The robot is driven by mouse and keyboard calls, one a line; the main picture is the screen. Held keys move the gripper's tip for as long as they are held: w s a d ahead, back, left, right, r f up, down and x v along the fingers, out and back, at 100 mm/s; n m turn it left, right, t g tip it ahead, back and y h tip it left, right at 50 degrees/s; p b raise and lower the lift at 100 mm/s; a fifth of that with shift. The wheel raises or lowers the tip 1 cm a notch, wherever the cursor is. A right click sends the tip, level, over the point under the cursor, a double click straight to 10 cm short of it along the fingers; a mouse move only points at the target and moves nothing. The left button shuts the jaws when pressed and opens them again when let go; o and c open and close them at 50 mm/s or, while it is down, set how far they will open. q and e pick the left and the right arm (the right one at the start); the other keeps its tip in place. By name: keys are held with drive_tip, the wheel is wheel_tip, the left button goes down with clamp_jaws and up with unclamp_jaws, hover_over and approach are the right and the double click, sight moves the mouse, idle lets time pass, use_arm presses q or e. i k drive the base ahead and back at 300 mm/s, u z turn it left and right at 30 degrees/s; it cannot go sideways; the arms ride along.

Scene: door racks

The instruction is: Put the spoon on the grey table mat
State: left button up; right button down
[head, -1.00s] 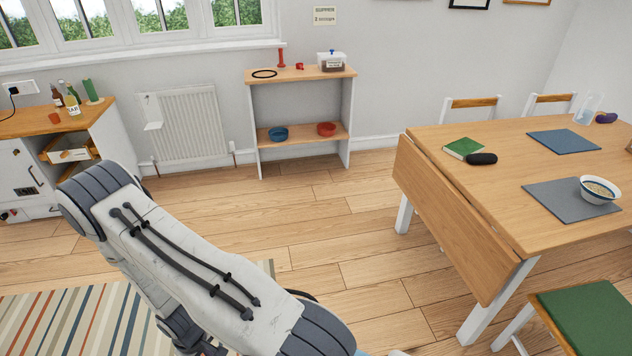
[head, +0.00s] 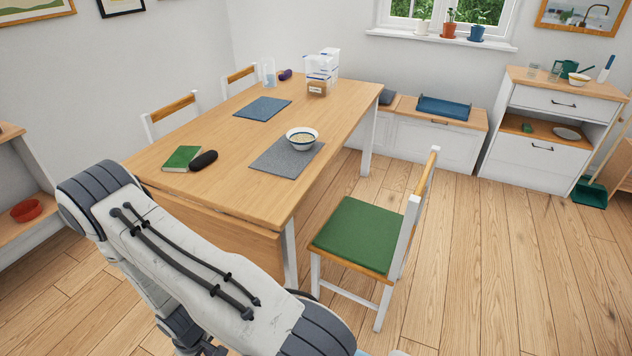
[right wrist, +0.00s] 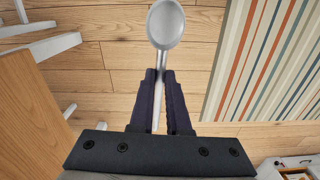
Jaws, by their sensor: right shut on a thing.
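A spoon (right wrist: 166,25) shows in the right wrist view, bowl outward, its handle between the fingers. My right gripper (right wrist: 160,78) is shut on the handle and holds it above the wooden floor. The grey table mat (head: 286,157) lies on the wooden table in the head view. My left gripper is not in view. The right gripper does not show in the head view.
The table (head: 222,180) also bears a blue mat (head: 262,108), a green book (head: 182,158), a dark case (head: 203,160) and clear containers (head: 320,70). A chair with a green seat (head: 356,236) stands at its near right side. Open floor lies to the right.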

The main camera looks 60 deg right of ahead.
sight(275, 168)
drive_tip(key=z, duration=1.3)
drive_tip(key=i, duration=0.05)
drive_tip(key=z, duration=0.1)
